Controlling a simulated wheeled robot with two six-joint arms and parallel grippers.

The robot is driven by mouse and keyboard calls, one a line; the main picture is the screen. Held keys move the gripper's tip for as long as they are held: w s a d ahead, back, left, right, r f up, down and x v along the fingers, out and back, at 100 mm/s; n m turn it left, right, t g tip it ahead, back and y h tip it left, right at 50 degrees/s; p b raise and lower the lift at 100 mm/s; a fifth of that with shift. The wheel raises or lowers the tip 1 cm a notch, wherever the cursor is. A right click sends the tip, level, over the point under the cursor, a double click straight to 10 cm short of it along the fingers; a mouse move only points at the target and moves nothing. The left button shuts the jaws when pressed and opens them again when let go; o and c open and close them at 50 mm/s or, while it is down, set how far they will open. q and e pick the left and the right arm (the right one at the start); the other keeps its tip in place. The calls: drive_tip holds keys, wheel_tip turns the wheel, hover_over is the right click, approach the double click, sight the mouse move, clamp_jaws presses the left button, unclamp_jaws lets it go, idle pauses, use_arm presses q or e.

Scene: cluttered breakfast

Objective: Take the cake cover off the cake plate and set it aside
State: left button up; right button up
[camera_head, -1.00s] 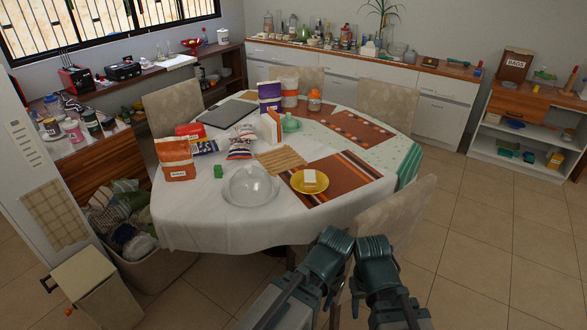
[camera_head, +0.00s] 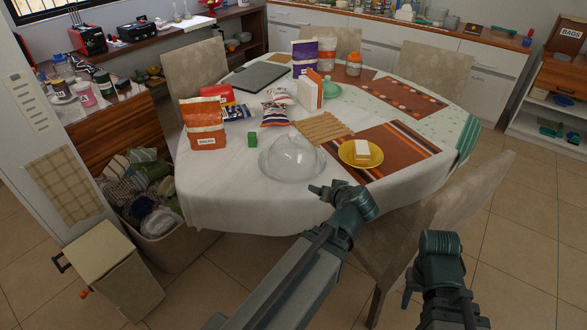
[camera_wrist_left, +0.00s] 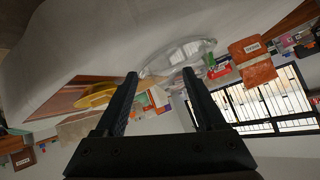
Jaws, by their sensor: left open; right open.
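The clear, domed cake cover (camera_head: 292,155) sits on the cake plate (camera_head: 266,172) near the front of the white-clothed table. In the left wrist view the clear cover (camera_wrist_left: 178,55) appears beyond the fingertips, tilted by the camera's angle. My left gripper (camera_wrist_left: 161,77) is open and empty, its two dark fingers apart. In the head view the left gripper (camera_head: 318,190) is at the table's front edge, just right of and nearer than the cover, not visibly touching it. My right gripper (camera_head: 407,290) is low in front of the table, near a chair, open and empty.
A wooden mat (camera_head: 322,127) lies behind. Cloth at front left is bare.

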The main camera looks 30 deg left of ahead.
use_arm(q)
drive_tip(key=w+a+n+t+y+b, duration=0.1)
drive_tip(key=w+a+t+b, duration=0.1)
drive_tip(key=a+t+b, duration=0.1)
drive_tip(key=w+a+r+n+t+y+b, duration=0.1)
drive_tip(key=w+a+t+y+b, duration=0.1)
drive_tip(key=a+b, duration=0.3)
drive_tip(key=a+t, duration=0.1)
drive_tip(key=a, duration=0.2)
drive_tip(key=shift+w+r+t+b, duration=0.3)
drive_tip(key=shift+w+t+b, duration=0.05)
drive_tip(key=shift+w+t, duration=0.05)
use_arm(e)
wheel_tip(320, 180, down, 11)
drive_tip(key=shift+f, duration=0.2)
